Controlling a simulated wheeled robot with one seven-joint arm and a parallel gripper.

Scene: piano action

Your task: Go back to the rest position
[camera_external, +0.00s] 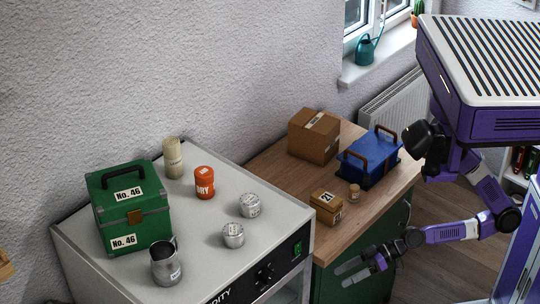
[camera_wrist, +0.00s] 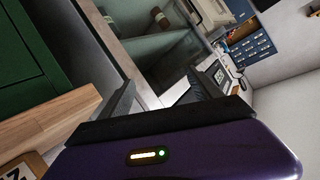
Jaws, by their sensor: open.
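My gripper (camera_external: 364,268) is at the lower right of the external view, in front of the green cabinet with the wooden top. Its fingers are spread apart with nothing between them. The wrist view also shows my gripper (camera_wrist: 158,98) with its two dark fingers apart and empty. My arm reaches to it from the purple body at the right.
The wooden top (camera_external: 272,171) holds a cardboard box (camera_external: 313,139), a blue toolbox (camera_external: 369,160), a small box marked 21 (camera_external: 326,208) and a small jar (camera_external: 354,193). The white appliance (camera_external: 205,235) beside it carries a green case (camera_external: 131,208), an orange can (camera_external: 204,184) and several metal containers.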

